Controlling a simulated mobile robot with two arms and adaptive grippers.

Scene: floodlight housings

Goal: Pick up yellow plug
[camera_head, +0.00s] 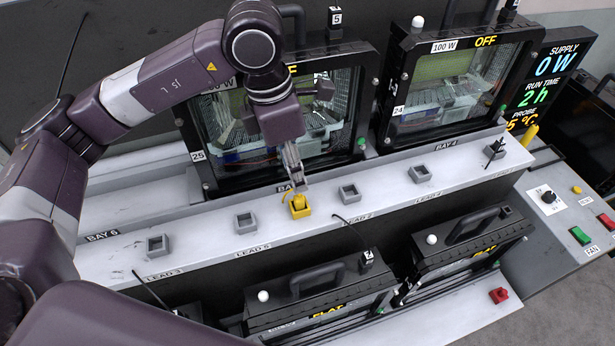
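The yellow plug (297,201) is in the middle of the white ledge, at a yellow square socket (301,212). A short yellow lead curves out on its left side. My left gripper (296,186) points down from above, with its fingertips right at the top of the plug. The fingers look close together, but the view does not show whether they grip the plug. My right gripper is not in view.
Several grey square sockets, such as one at the left (246,222) and one at the right (349,193), line the ledge (205,247). Floodlight housings (370,110) stand close behind it. Lower housings with handles (318,278) stand in front. A control panel (560,215) is at the right.

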